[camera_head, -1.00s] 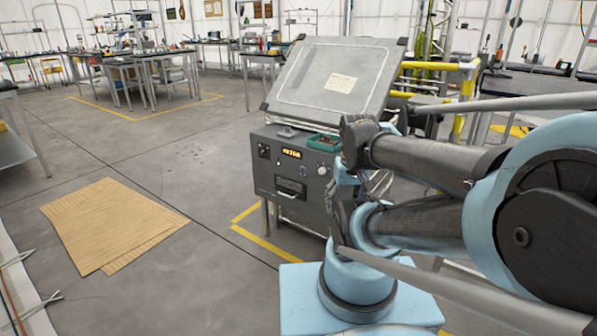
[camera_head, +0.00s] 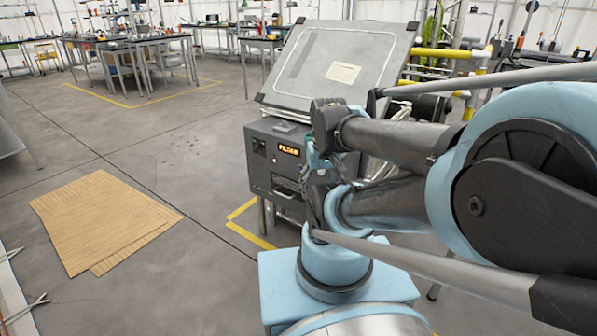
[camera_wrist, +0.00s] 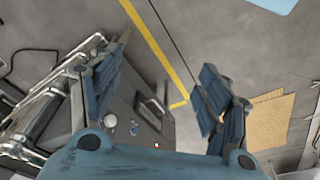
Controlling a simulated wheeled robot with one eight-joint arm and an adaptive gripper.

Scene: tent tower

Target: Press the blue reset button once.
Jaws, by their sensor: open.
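The blue button (camera_wrist: 133,130) is a small round cap on the grey front panel of the machine (camera_wrist: 140,125), next to a white knob (camera_wrist: 110,121). In the wrist view both sit between the bases of my gripper's fingers. My gripper (camera_wrist: 165,58) is open and empty, with one blue-grey finger on each side. I see no finger touching the button. In the head view the machine (camera_head: 258,176) stands beyond my arm, which hides the blue button and knob. Its lit amber display (camera_head: 289,150) remains visible.
The machine's tilted top plate (camera_head: 310,62) carries a paper label. Yellow pipes (camera_head: 470,66) stand behind it on the right. Flat cardboard sheets (camera_head: 100,222) lie on the floor at left. Open floor surrounds them, and work tables (camera_head: 140,45) stand at the back.

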